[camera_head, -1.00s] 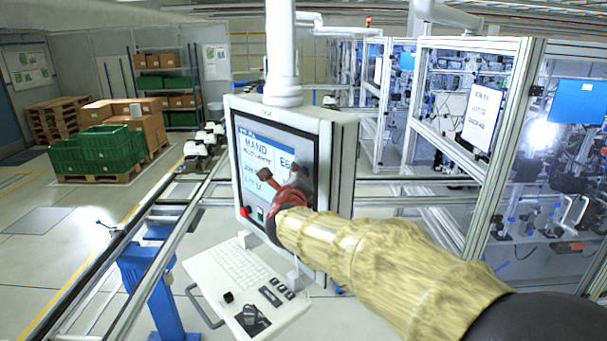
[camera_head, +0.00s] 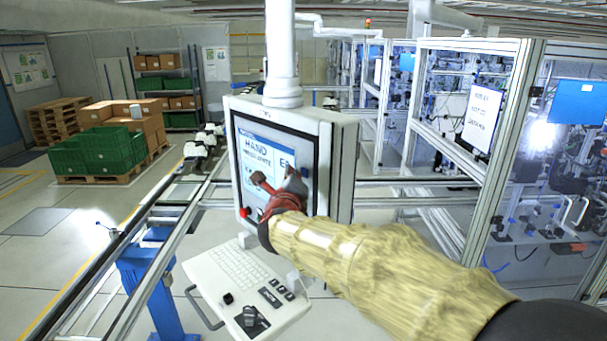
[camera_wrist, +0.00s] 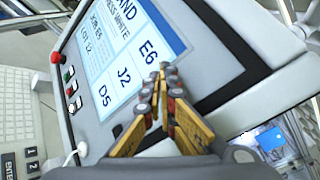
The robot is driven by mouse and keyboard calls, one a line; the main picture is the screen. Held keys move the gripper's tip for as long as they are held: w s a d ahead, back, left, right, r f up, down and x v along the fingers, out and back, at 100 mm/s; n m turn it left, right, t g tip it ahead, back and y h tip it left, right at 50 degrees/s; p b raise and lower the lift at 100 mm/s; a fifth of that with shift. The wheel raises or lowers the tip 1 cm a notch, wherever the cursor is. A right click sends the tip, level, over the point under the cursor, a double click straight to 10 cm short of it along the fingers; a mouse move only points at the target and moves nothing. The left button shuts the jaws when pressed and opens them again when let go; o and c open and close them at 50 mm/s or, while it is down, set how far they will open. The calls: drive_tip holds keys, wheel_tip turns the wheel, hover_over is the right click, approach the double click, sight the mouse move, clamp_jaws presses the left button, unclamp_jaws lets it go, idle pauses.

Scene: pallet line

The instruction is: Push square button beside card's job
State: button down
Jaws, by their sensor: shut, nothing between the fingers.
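A control box (camera_head: 338,150) carries a screen with a white and blue card (camera_wrist: 122,62). In the wrist view the card partly reads "PRESS WHITE", with boxes E6, J2 and D5. A small dark square (camera_wrist: 117,130) sits on the panel below D5. A red round button (camera_wrist: 57,57) and several smaller buttons, one green (camera_wrist: 68,76), line the panel's left edge. My gripper (camera_wrist: 163,80) is shut and empty, its fingers pointing at the panel near J2 and E6. It hides part of the panel; I cannot tell if it touches. In the head view, my gripper (camera_head: 280,185) covers the screen's lower part.
A keyboard shelf (camera_head: 215,277) juts out below the box. A rail line (camera_head: 165,235) runs to its left. Framed machine cells (camera_head: 525,140) stand to the right. Green crates (camera_head: 95,152) on a pallet stand far back left.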

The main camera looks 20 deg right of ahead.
drive_tip(key=a, duration=0.1)
drive_tip(key=s+a, duration=0.1)
drive_tip(key=a, duration=0.1)
drive_tip(key=s+a, duration=0.1)
drive_tip(key=shift+a, duration=0.3)
idle(0.3)
idle(0.7)
